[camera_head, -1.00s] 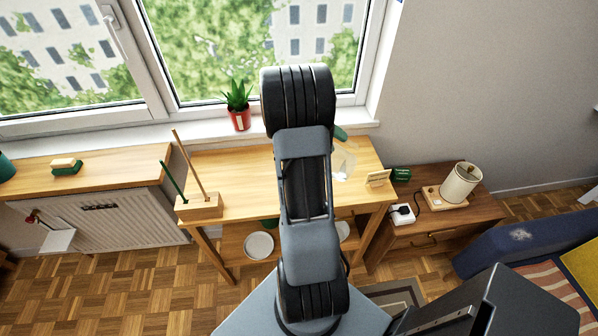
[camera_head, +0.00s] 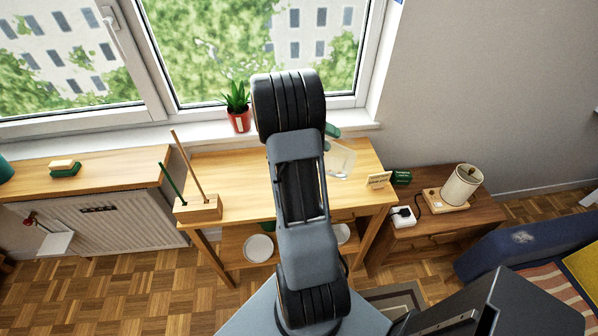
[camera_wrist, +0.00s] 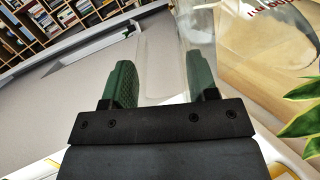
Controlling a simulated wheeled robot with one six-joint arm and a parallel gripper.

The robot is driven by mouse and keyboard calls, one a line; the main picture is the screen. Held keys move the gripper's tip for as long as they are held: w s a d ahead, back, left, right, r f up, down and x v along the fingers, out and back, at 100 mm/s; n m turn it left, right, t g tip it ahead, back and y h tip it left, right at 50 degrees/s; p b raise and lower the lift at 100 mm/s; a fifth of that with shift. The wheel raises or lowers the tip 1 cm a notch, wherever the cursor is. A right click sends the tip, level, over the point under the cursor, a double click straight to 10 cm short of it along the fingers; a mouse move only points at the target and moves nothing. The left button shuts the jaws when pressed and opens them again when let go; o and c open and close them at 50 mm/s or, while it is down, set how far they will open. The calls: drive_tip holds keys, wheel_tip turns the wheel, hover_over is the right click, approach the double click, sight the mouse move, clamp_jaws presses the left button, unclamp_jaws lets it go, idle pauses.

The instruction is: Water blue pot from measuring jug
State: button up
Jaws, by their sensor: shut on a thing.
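The clear measuring jug (camera_head: 341,161) shows to the right of my arm in the head view, above the wooden table, and appears tilted. In the wrist view its transparent body with red markings (camera_wrist: 270,12) fills the upper right. My gripper (camera_wrist: 162,88) is shut on a clear part of the jug, which stands between its two green pads. In the head view one green finger of my gripper (camera_head: 333,131) shows; my arm hides the rest. I cannot make out a blue pot. Green leaves with yellow edges (camera_wrist: 305,110) are close at the right of the wrist view; their pot is hidden.
A red pot with a spiky plant (camera_head: 239,121) stands on the windowsill. A wooden block with upright sticks (camera_head: 198,208) is at the table's left, a small sign (camera_head: 378,180) at its right. A lamp (camera_head: 461,187) stands further right. The table's middle left is clear.

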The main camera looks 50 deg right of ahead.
drive_tip(key=shift+w+a, duration=0.1)
drive_tip(key=shift+w, duration=0.1)
drive_tip(key=shift+w+a, duration=0.1)
drive_tip(key=shift+r, duration=0.1)
drive_tip(key=shift+s+d, duration=0.3)
drive_tip(key=shift+s, duration=0.2)
idle(0.6)
drive_tip(key=shift+w+a+g+h+b, duration=0.1)
drive_tip(key=shift+w+g+h+b, duration=0.05)
drive_tip(key=shift+g+h+b, duration=0.2)
idle(1.1)
